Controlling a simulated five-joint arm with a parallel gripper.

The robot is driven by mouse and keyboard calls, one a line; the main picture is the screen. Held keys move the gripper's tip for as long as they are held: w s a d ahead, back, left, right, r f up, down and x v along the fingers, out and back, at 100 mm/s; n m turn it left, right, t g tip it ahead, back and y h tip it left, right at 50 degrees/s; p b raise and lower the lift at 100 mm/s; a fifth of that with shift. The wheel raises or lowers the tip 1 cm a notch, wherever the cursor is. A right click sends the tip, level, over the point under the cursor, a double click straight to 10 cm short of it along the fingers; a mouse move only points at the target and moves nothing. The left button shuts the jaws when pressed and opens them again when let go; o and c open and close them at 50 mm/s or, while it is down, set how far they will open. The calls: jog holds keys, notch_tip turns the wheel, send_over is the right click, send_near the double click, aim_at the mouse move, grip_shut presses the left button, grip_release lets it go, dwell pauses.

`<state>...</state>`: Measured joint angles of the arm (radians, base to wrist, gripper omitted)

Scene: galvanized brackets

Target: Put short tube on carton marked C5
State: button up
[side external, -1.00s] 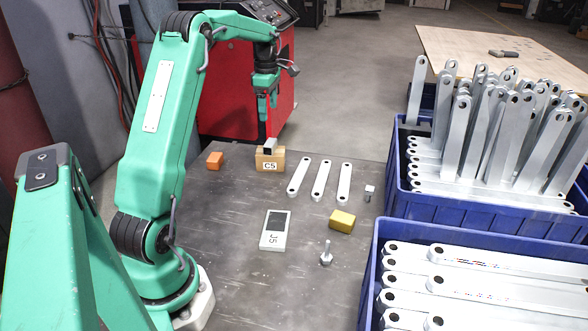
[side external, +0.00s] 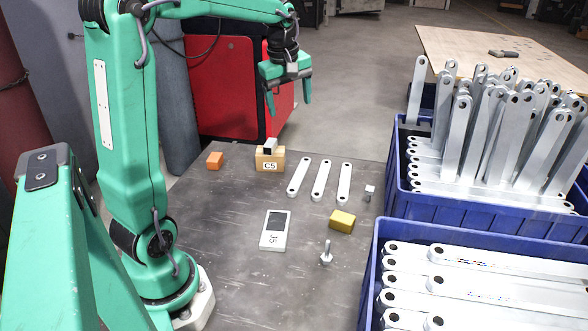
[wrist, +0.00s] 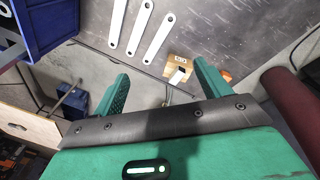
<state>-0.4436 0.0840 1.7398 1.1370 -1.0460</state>
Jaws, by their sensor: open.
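The short tube (side external: 271,145) is a small silvery square piece with a dark open end. It rests on top of the carton marked C5 (side external: 270,164), a small tan box on the grey table. My gripper (side external: 289,103) is open and empty, well above and apart from the tube and carton. In the wrist view the fingers of my gripper (wrist: 160,88) are spread with nothing between them.
An orange block (side external: 214,160) sits left of the carton. Several flat brackets (side external: 321,181) lie to its right. A yellow block (side external: 341,221), a bolt (side external: 326,254) and a device marked J5 (side external: 274,230) lie nearer. Blue crates (side external: 480,208) of brackets stand at right.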

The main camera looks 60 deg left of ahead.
jog(key=s+d+f+m+t, duration=0.2)
jog(key=s+d+m+t, duration=0.1)
jog(key=s+d+m, duration=1.3)
jog(key=shift+s+d+f+m+t+h, duration=0.2)
jog(key=shift+d+m+t+h, duration=0.25)
jog(key=shift+d, duration=0.8)
